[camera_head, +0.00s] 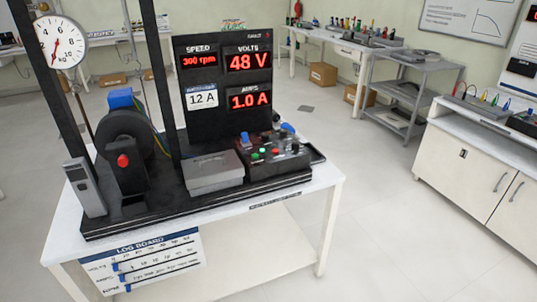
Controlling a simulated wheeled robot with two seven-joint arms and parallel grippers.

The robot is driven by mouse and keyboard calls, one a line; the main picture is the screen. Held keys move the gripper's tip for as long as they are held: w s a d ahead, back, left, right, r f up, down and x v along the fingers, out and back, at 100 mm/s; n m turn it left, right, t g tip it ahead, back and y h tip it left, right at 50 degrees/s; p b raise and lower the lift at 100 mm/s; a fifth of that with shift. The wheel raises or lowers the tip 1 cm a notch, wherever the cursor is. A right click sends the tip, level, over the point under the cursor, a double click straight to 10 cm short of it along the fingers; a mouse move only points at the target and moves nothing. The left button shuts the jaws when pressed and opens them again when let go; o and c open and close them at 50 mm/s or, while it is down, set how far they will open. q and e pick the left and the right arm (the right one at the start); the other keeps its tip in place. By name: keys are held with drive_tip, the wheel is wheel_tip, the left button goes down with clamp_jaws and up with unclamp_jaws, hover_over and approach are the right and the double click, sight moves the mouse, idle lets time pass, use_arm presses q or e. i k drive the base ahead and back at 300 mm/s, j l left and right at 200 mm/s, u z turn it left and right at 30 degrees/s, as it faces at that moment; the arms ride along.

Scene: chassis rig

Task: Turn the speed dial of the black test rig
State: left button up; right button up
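The black test rig (130,222) stands on a white table. Its upright panel reads 300 rpm on the speed display (199,61), 48 V and 1.0 A. A black control box (278,172) sits at the right of the rig base, with a green button (263,151), a red button (276,152) and small dark knobs on top. The speed dial is among these small controls or elsewhere on the rig; I cannot tell which. A black motor wheel (125,135) is at the left of the rig. Neither gripper is in view.
A grey lidded box (213,172) sits left of the control box. A round gauge (61,42) hangs at upper left. A log board (143,266) hangs on the table front. White cabinets (475,175) stand at right, with clear floor between them and the table (325,180).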

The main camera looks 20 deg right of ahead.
sight(294, 144)
drive_tip(key=i+l+u, duration=0.1)
drive_tip(key=i+l, duration=0.15)
drive_tip(key=i+l+u, duration=0.1)
drive_tip(key=l, duration=0.3)
drive_tip(key=i+l, duration=0.35)
drive_tip(key=i+l+u, duration=0.15)
drive_tip(key=l, duration=0.2)
drive_tip(key=i+l+u, duration=0.1)
drive_tip(key=i+l, duration=0.15)
drive_tip(key=l, duration=0.15)
